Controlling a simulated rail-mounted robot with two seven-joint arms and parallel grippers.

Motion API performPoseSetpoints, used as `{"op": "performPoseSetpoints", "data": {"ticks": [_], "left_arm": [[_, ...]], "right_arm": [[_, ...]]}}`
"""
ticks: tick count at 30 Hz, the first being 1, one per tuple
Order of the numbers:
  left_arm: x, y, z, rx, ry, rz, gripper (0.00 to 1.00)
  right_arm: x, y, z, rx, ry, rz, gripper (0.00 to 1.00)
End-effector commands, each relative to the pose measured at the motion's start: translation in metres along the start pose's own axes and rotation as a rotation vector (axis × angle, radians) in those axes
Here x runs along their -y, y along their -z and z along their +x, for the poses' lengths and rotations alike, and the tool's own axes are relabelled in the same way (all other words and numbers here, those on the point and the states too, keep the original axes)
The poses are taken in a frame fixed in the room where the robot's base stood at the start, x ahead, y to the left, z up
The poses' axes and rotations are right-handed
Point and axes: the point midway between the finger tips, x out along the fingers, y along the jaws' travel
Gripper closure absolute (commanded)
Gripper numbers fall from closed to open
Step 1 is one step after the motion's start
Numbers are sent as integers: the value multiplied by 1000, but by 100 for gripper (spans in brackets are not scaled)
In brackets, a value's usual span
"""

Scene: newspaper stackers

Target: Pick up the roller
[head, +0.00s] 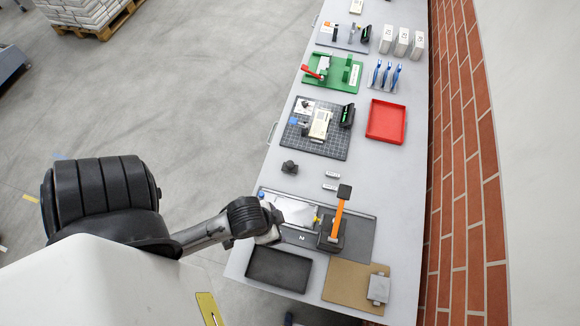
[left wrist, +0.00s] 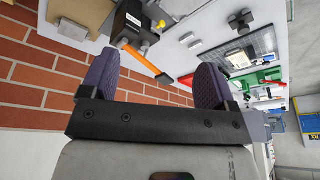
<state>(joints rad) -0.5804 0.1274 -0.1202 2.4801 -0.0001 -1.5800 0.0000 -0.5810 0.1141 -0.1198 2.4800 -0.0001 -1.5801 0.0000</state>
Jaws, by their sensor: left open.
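An orange-handled tool with a black end, apparently the roller (head: 339,214), stands upright in a black block-like holder (head: 328,240) on the grey table. In the left wrist view the roller (left wrist: 143,61) shows beyond my fingers, with the black holder (left wrist: 130,24) at its other end. My left gripper (left wrist: 157,62) is open and empty, its two dark fingers wide apart. In the head view my left gripper (head: 274,232) is left of the roller and apart from it, over the dark mat's left part; its fingers are hard to make out. My right gripper is not in view.
The dark mat (head: 359,238) lies under the holder. A black tray (head: 278,269) and a brown board (head: 343,285) with a grey block lie nearer. A red tray (head: 386,121) and a green fixture (head: 335,75) are farther off. A brick wall (head: 470,200) runs along the right.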

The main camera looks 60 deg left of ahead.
Motion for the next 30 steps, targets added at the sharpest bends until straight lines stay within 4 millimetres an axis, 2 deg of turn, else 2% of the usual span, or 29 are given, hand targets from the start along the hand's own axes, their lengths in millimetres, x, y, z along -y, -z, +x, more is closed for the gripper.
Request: {"op": "performPoseSetpoints", "data": {"ticks": [1,6,13,17,20,24,26,29,30], "left_arm": [[0,0,0,0,-1,-1,14],[-2,0,0,-1,-5,-7,0],[-2,2,3,-7,-6,-9,0],[3,23,20,-67,9,-3,0],[24,52,39,-154,69,44,0],[65,104,57,-295,208,174,0],[85,123,66,-331,281,234,0],[126,153,78,-360,443,320,0],[148,165,80,-366,531,344,0]], "right_arm": [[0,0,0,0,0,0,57],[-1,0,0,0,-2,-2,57],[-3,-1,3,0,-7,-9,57],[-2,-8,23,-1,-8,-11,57],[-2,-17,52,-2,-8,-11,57],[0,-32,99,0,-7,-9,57],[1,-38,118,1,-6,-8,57],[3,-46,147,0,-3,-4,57],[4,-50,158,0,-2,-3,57]]}}
